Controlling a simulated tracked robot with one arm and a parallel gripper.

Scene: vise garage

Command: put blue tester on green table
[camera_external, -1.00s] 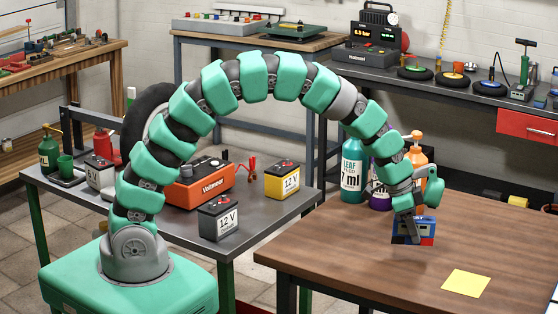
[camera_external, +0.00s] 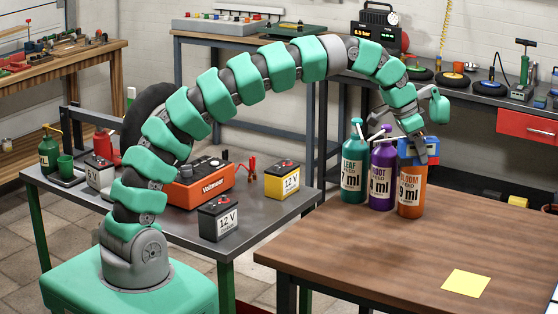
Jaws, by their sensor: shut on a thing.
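My gripper (camera_external: 421,152) is shut on the blue tester (camera_external: 405,149), high above the far part of the brown table. The tester appears level with the tops of the bottles. Gripper fingers hide part of it, and the orange bottle (camera_external: 411,193) overlaps its lower part. I cannot tell whether tester and bottle touch. A grey-topped table with green legs (camera_external: 226,286) stands at the left, next to my base; it is the table with green on it.
Teal (camera_external: 354,166) and purple (camera_external: 382,176) bottles stand beside the orange one. A yellow note (camera_external: 466,283) lies on the brown table (camera_external: 340,256).

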